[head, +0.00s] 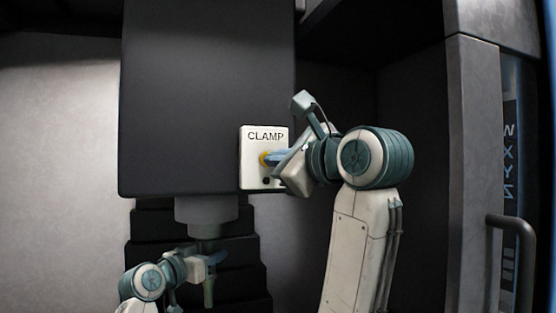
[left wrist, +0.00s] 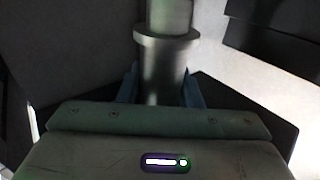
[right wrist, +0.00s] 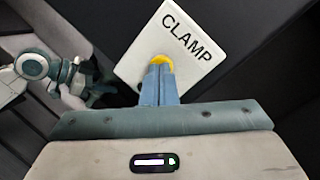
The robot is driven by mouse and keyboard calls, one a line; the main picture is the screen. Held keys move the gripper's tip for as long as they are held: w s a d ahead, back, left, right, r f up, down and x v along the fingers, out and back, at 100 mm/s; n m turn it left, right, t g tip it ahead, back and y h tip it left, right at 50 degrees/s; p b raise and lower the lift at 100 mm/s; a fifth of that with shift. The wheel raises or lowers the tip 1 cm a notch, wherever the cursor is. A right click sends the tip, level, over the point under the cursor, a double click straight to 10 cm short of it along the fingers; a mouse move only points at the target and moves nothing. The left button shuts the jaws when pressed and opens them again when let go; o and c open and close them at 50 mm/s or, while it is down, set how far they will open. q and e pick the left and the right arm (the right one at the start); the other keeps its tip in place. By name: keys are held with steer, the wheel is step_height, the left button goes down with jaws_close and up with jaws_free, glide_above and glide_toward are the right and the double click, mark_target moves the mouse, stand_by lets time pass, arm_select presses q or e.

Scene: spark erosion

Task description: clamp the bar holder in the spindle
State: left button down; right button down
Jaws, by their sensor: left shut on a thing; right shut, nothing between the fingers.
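The grey spindle (head: 207,208) hangs below the dark machine head. My left gripper (head: 212,260) is just under it, shut on the bar holder, a grey metal cylinder with a wide collar (left wrist: 166,48) in the left wrist view. The holder stands upright, its top at or in the spindle's lower end; how well it is seated cannot be told. My right gripper (head: 274,158) is shut and empty, its fingertips at the yellow button (right wrist: 161,60) on the white CLAMP panel (head: 254,137). The fingertips seem to touch the button and partly cover it; whether it is pressed in is unclear.
The dark machine head (head: 205,100) fills the upper middle. Black stepped covers (head: 255,250) stand behind the spindle. A machine door with a grey handle (head: 490,270) is at the right. A small dark round spot (head: 266,181) sits low on the panel.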

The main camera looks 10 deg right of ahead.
arm_select(q)
steer(key=shift+r, duration=0.4)
arm_select(e)
steer(key=s+d, duration=0.1)
steer(key=s, duration=0.5)
steer(key=shift+d, duration=0.1)
stand_by(0.4)
arm_select(q)
steer(key=c, duration=1.1)
jaws_free()
steer(key=shift+s, duration=0.1)
steer(key=shift+o, duration=0.8)
steer(key=shift+f, duration=0.15)
arm_select(e)
steer(key=shift+s+r, duration=0.1)
